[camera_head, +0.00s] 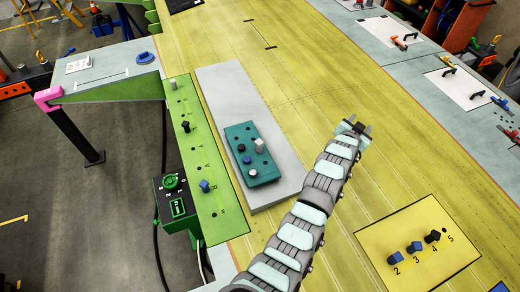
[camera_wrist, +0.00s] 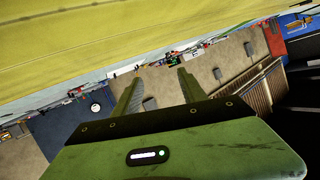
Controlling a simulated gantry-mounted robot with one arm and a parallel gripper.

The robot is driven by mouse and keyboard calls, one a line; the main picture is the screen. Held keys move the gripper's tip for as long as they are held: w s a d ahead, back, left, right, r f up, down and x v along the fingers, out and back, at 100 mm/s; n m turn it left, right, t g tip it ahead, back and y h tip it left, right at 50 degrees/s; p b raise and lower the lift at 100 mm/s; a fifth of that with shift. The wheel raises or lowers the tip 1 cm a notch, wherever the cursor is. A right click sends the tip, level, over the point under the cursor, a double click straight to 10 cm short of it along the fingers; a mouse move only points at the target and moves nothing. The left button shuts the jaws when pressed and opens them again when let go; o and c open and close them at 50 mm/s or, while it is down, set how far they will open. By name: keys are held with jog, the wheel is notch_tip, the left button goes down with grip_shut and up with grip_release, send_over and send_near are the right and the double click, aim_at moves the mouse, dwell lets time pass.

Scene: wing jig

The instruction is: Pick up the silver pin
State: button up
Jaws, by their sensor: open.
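A silver pin (camera_head: 259,145) stands in the upper right part of a teal block (camera_head: 266,178), seen in the head view. A second silver-grey pin (camera_head: 173,84) stands at the far end of the green strip (camera_head: 208,222). My gripper (camera_head: 353,127) is to the right of the teal block, above the yellow surface, apart from both pins. In the wrist view its two fingers (camera_wrist: 160,76) are spread with nothing between them. No pin can be made out in the wrist view.
The teal block lies on a grey plate (camera_head: 225,85) and also holds dark and blue pins. The green strip holds a black pin (camera_head: 186,127) and a blue pin (camera_head: 204,186). A numbered yellow plate (camera_head: 385,225) with several pins lies at lower right. The yellow surface (camera_head: 310,75) ahead is mostly clear.

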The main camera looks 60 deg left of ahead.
jog(key=s+a+g+h+b, duration=0.1)
jog(key=s+a+g, duration=0.2)
jog(key=s+a, duration=0.35)
notch_tip(320, 180, up, 5)
jog(key=g+h+b, duration=0.3)
jog(key=g+h, duration=0.3)
jog(key=g, duration=0.3)
send_over(259, 142)
jog(key=a, duration=0.1)
jog(key=shift+w+r+m, duration=0.1)
jog(key=shift+r+m, duration=0.1)
jog(key=shift+m, duration=0.2)
jog(key=shift+f+p, duration=0.25)
jog(key=shift+p, duration=0.1)
notch_tip(259, 142, down, 5)
jog(key=shift+d+f+p, duration=0.1)
jog(key=shift+p, duration=0.7)
jog(key=f+p, duration=0.1)
jog(key=f, duration=0.1)
jog(key=f+p, duration=0.1)
jog(key=f, duration=0.1)
jog(key=shift+d, duration=0.4)
jog(key=shift+f, duration=0.5)
grip_shut()
